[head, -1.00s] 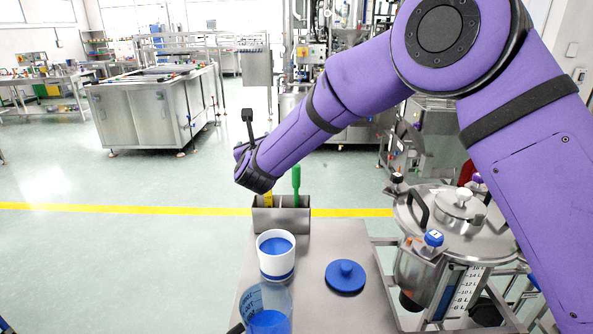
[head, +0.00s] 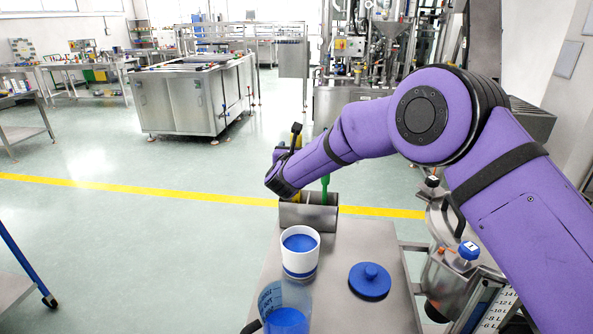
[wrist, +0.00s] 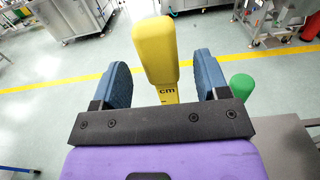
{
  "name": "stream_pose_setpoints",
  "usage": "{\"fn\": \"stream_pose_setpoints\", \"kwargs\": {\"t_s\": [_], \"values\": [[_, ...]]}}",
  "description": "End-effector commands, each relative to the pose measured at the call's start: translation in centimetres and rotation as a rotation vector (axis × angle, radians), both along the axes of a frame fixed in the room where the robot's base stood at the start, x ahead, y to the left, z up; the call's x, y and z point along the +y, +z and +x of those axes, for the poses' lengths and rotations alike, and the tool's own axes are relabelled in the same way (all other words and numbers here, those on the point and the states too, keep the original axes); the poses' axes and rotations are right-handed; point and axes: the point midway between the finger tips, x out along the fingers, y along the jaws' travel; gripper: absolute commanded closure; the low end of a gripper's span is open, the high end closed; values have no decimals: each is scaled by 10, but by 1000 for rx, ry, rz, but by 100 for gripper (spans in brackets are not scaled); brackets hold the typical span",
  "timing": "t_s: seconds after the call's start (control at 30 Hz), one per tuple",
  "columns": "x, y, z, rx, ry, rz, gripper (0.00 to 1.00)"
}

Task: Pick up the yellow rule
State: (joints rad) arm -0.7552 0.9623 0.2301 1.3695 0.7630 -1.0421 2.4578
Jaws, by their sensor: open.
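The yellow rule (wrist: 157,55) has a thick yellow handle and a thin strip marked "cm". In the wrist view it stands up between the two blue fingers of my gripper (wrist: 160,68), which is open, with a gap on both sides. In the head view the top of the rule (head: 296,129) shows above my wrist, and a lower part shows just above a grey metal holder (head: 308,216).
A green-handled tool (head: 325,187) stands in the holder, close right of the rule; it also shows in the wrist view (wrist: 241,86). A white cup (head: 299,262), a clear jug (head: 286,300) and a blue lid (head: 370,281) are on the metal table (head: 365,245). A steel vessel (head: 445,235) stands right.

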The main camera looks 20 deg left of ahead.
Motion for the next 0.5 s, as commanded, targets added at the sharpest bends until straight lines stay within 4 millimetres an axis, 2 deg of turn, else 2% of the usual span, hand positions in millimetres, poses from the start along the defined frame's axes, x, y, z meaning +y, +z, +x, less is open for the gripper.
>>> {"fn": "stream_pose_setpoints", "kwargs": {"t_s": [0.23,0.5], "values": [[7,1,33,0,0,-1,32],[9,2,43,1,1,-1,32]]}}
